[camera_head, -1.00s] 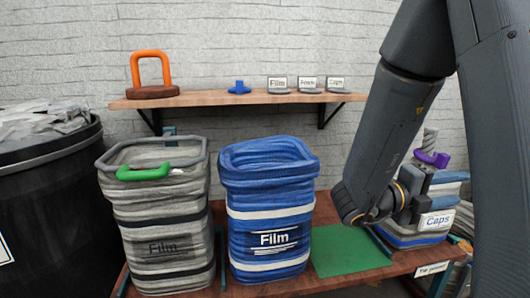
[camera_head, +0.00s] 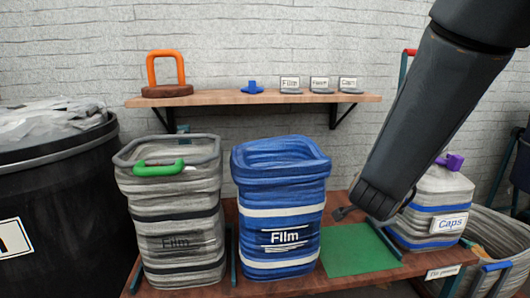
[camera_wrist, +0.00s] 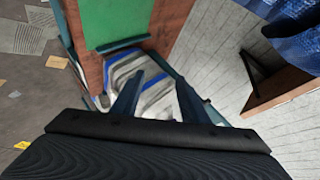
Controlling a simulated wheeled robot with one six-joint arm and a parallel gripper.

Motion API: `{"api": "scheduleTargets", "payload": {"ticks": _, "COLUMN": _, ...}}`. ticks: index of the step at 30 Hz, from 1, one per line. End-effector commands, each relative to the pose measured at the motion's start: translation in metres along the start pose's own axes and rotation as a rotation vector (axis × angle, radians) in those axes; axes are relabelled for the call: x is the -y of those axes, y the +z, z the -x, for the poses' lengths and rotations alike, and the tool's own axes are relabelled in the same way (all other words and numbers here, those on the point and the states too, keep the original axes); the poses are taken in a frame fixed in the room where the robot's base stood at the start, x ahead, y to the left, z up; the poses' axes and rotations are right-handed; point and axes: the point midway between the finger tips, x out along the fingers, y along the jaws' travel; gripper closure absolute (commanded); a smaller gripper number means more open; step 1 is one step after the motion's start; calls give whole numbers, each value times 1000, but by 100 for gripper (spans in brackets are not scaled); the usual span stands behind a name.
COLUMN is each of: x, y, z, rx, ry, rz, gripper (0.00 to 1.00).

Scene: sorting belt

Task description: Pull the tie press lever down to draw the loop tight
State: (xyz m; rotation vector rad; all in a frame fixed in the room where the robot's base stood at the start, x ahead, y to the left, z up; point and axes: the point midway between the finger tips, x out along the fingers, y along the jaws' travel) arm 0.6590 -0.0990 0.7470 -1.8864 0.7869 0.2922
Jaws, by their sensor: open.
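A sack labelled Caps (camera_head: 432,205), grey with blue bands, stands at the right end of the bench, with a purple piece (camera_head: 450,161) at its top. A teal bar with a red grip (camera_head: 408,52) rises behind my arm and looks like the press lever, raised; its lower part is hidden. I see no contact with the lever.
A grey Film sack (camera_head: 178,215) and a blue Film sack (camera_head: 280,205) stand left on the bench. A green mat (camera_head: 358,249) lies clear between them and the Caps sack. A shelf (camera_head: 225,98) is above. A grey bin (camera_head: 495,235) is at right.

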Motion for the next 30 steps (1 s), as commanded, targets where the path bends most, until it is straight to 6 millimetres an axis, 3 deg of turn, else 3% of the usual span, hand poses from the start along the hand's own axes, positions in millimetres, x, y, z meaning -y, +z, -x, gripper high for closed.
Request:
{"api": "scheduleTargets", "payload": {"ticks": 4, "x": -22, "y": 62, "z": 28, "rx": 297, "ry": 37, "rz": 398, "gripper": 60}}
{"api": "scheduleTargets", "payload": {"ticks": 9, "x": -63, "y": 98, "z": 66, "rx": 548, "ry": 69, "rz": 791, "gripper": 60}}
{"api": "scheduleTargets", "payload": {"ticks": 14, "x": -99, "y": 105, "z": 97, "rx": 712, "ry": 98, "rz": 1068, "gripper": 60}}
{"api": "scheduleTargets", "payload": {"ticks": 20, "x": -140, "y": 96, "z": 130, "rx": 878, "ry": 138, "rz": 1360, "gripper": 60}}
{"api": "scheduleTargets", "payload": {"ticks": 30, "x": -126, "y": 128, "z": 202, "rx": 1009, "ry": 103, "rz": 1468, "gripper": 60}}
